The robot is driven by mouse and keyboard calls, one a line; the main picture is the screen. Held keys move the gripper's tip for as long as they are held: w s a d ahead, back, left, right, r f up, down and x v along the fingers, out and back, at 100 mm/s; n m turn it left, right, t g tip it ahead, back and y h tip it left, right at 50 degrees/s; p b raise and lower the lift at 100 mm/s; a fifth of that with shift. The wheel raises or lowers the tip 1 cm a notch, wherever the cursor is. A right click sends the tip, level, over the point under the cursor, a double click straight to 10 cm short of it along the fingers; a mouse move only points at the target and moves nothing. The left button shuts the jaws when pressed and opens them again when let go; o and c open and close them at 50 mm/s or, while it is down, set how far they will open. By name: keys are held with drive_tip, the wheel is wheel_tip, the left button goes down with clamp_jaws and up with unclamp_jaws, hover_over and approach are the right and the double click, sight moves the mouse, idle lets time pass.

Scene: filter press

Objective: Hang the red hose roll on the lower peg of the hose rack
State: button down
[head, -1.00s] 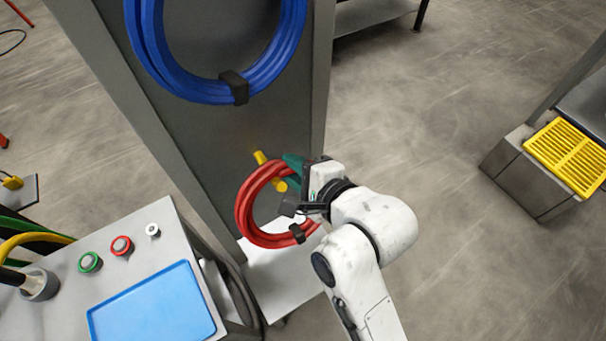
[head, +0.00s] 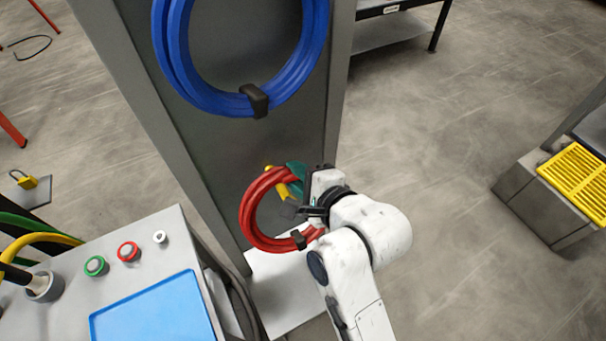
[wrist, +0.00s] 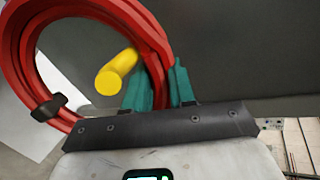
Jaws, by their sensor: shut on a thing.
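The red hose roll (head: 250,222) is in my gripper, upright in front of the grey hose rack panel (head: 215,145). My gripper (wrist: 152,88) has teal fingers, shut on the right side of the roll. The yellow lower peg (wrist: 118,72) shows within the ring's opening in the wrist view, near the gripped side. In the head view the peg (head: 283,187) is partly covered by the red hose at its upper left. I cannot tell whether its tip passes through the ring. A black strap (wrist: 48,107) binds the roll.
A blue hose roll (head: 178,60) hangs higher on the rack. A grey console with a blue tray (head: 155,312) and buttons stands at the lower left. A yellow grate (head: 580,180) is at the right. The floor between is clear.

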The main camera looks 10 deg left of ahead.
drive_tip(key=shift+s+a+f, duration=0.1)
drive_tip(key=shift+a, duration=0.1)
drive_tip(key=c, duration=1)
unclamp_jaws()
drive_tip(key=shift+o, duration=0.7)
drive_tip(key=shift+s+f, duration=0.1)
drive_tip(key=shift+f, duration=0.2)
drive_tip(key=shift+s, duration=0.1)
drive_tip(key=r+v, duration=0.1)
drive_tip(key=v, duration=1)
drive_tip(key=shift+w+d+b, duration=0.25)
drive_tip(key=shift+w+b, duration=0.05)
drive_tip(key=shift+b, duration=0.05)
